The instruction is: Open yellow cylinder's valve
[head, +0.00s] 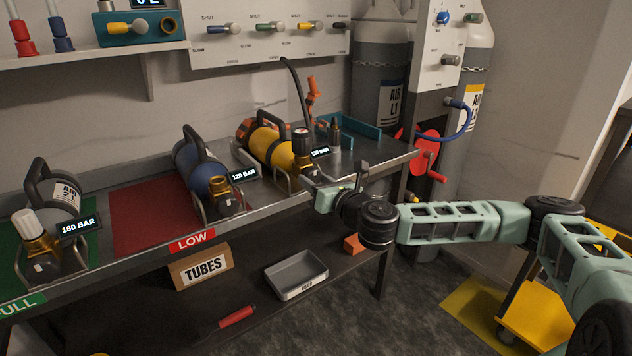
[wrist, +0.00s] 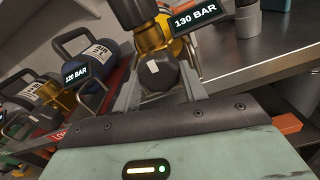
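The yellow cylinder (head: 268,145) lies in a rack on the bench, with a brass valve and a dark-topped knob (head: 301,136) at its right end. A display beside it reads 130 BAR (wrist: 195,17) in the wrist view. There the brass valve body (wrist: 150,38) has a dark knob (wrist: 128,10) above and a dark faceted part (wrist: 163,74) below. My gripper (head: 322,184) is at the bench's front edge, just below the valve. In the wrist view, my gripper's fingers (wrist: 161,78) are apart, one on each side of the faceted part. Firm contact cannot be told.
A blue cylinder (head: 196,168) marked 120 BAR and a grey cylinder (head: 58,195) marked 180 BAR lie to the left. A black hose (head: 297,84) rises behind the yellow cylinder. A teal tray (head: 368,133) is at the bench's back right. A grey tray (head: 296,276) sits below.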

